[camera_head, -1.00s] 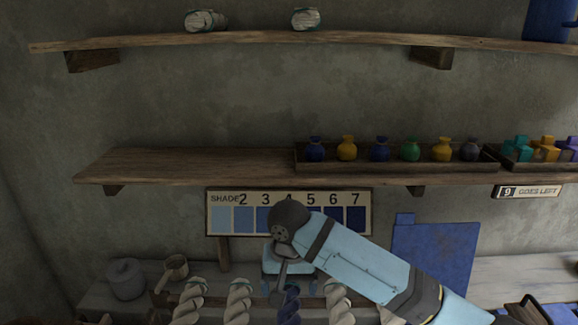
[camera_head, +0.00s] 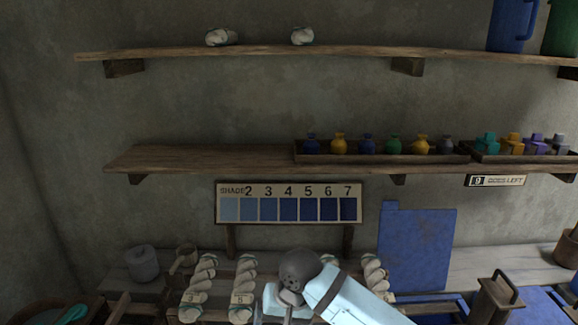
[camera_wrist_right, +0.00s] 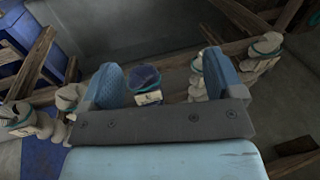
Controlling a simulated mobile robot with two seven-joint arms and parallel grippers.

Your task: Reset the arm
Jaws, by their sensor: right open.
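My right arm (camera_head: 345,298), light blue with a grey joint, comes in from the lower right in the head view. Its gripper is largely hidden behind the wrist and the bottom edge there. In the right wrist view my right gripper (camera_wrist_right: 163,76) is open, its two blue fingers wide apart. A dark blue-topped skein with a pale tag (camera_wrist_right: 146,82) shows between the fingers; I cannot tell whether they touch it. Pale twisted skeins (camera_head: 199,285) stand in a row on both sides of the arm. My left gripper is not in view.
A shade card (camera_head: 288,203) stands behind the row. Above it a wooden shelf (camera_head: 205,158) carries trays of coloured bottles, and a higher shelf (camera_head: 290,53) holds skeins and jugs. A blue board (camera_head: 417,250) leans at the right. A grey pot (camera_head: 142,264) stands at the left.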

